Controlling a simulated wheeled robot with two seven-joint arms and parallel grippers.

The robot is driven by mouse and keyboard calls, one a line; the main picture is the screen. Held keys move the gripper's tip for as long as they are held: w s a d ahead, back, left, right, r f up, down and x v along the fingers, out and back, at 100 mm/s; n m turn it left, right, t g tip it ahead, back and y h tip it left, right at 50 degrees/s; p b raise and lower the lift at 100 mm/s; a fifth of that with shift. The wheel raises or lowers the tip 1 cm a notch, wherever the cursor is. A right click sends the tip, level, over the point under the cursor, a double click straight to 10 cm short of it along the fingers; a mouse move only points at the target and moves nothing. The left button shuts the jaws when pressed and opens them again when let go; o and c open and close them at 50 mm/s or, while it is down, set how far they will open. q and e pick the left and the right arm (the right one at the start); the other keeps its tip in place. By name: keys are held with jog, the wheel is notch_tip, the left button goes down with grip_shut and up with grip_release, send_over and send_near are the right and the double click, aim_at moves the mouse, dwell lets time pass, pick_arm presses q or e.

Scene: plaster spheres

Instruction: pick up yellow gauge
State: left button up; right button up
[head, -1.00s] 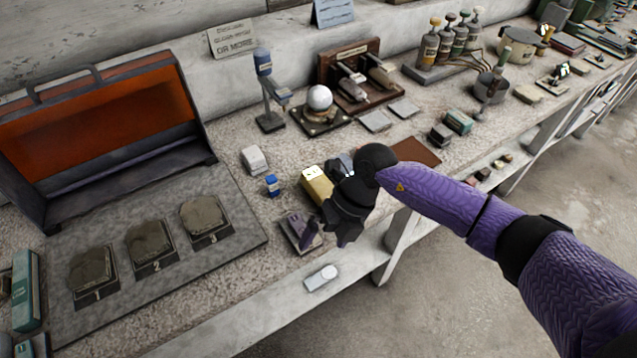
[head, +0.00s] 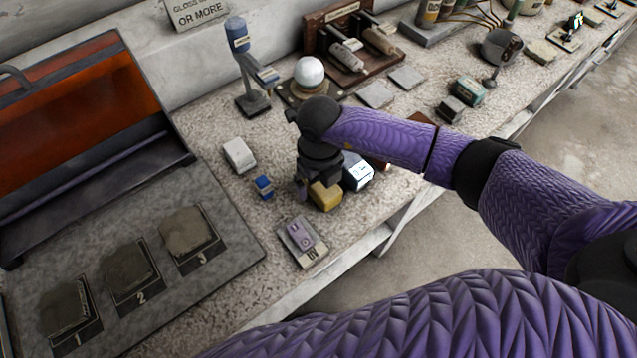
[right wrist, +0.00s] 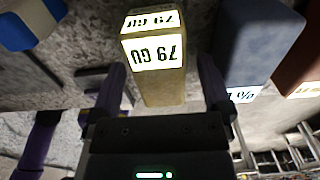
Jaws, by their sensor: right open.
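The yellow gauge (head: 326,197) is a small box on the bench, partly covered by my right gripper in the head view. In the right wrist view the yellow gauge (right wrist: 163,88) shows a lit face reading 79 GU. My right gripper (right wrist: 163,82) is open, with one finger to each side of the gauge's near end. I cannot tell whether the fingers touch it. In the head view my right gripper (head: 305,185) is at the gauge's left and upper side. My left gripper is not in view.
A dark blue gauge (head: 357,171) stands close right of the yellow one. A small blue item (head: 264,187) and a white block (head: 239,155) lie to the left. A grey device (head: 302,242) lies in front, near the bench edge. A white ball (head: 309,72) stands behind.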

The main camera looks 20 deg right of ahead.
jog(key=shift+f, duration=1)
jog(key=shift+f+b, duration=0.2)
jog(key=shift+b, duration=0.1)
grip_shut()
